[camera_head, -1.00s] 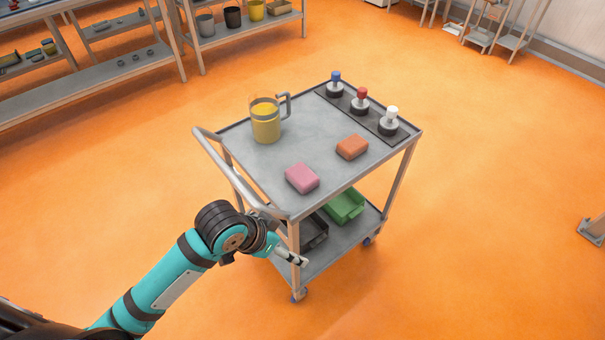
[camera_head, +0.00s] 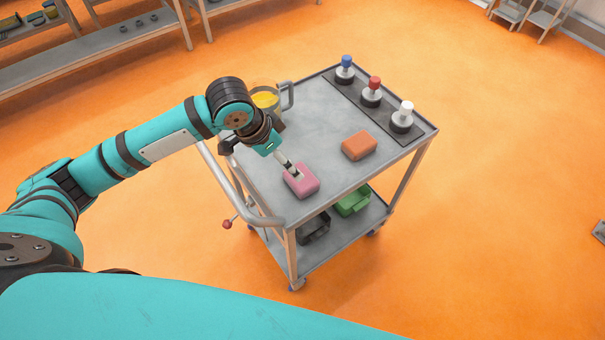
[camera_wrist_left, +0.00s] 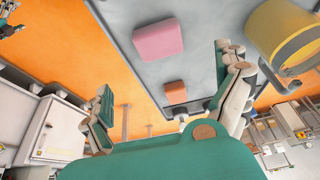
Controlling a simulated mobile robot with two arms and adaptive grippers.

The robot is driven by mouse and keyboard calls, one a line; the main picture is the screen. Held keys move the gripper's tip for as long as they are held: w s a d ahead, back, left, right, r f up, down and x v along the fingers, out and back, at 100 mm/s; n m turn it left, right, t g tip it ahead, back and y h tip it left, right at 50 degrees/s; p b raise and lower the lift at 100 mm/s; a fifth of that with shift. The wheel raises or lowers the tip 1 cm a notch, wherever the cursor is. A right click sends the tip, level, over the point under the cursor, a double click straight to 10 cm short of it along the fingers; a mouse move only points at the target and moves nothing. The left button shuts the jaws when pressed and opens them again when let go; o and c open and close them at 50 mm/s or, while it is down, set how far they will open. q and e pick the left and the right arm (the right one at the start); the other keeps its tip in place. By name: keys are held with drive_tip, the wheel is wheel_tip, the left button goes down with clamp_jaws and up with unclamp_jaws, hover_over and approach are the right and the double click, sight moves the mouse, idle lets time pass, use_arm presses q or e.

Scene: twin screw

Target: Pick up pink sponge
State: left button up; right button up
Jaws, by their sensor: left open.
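The pink sponge (camera_head: 301,182) lies flat on the top shelf of the grey cart (camera_head: 310,135), near its front left corner. It also shows in the left wrist view (camera_wrist_left: 158,40). My left gripper (camera_head: 295,173) is over the cart top, and its tip overlaps the sponge in the head view. In the left wrist view my left gripper (camera_wrist_left: 165,95) has its fingers wide apart with nothing between them, and the sponge appears beyond the fingertips. Whether a finger touches the sponge cannot be told. My right gripper is not in view.
An orange sponge (camera_head: 359,146) lies right of the pink one. A jug with yellow contents (camera_head: 265,99) stands behind my left gripper. Blue, red and white-topped stamps (camera_head: 371,92) stand on a dark strip at the back. A green bin (camera_head: 353,201) is on the lower shelf.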

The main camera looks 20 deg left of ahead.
use_arm(q)
hover_over(291, 183)
wheel_tip(291, 183, down, 5)
drive_tip(key=shift+f+p, duration=0.1)
drive_tip(key=shift+p, duration=0.2)
drive_tip(key=x, duration=0.3)
drive_tip(key=shift+w+f, duration=0.1)
drive_tip(key=shift+w, duration=0.05)
drive_tip(key=shift+f, duration=0.15)
drive_tip(key=shift+d+f+p, duration=0.15)
drive_tip(key=shift+f+p, duration=0.15)
drive_tip(key=x, duration=0.4)
drive_tip(key=shift+w+f+p, duration=0.15)
drive_tip(key=shift+p, duration=0.2)
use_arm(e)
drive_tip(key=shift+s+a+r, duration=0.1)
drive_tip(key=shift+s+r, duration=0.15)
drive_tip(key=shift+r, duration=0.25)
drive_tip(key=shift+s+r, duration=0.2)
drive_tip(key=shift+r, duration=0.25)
use_arm(q)
drive_tip(key=shift+c, duration=0.3)
drive_tip(key=c, duration=0.7)
drive_tip(key=shift+c, duration=0.4)
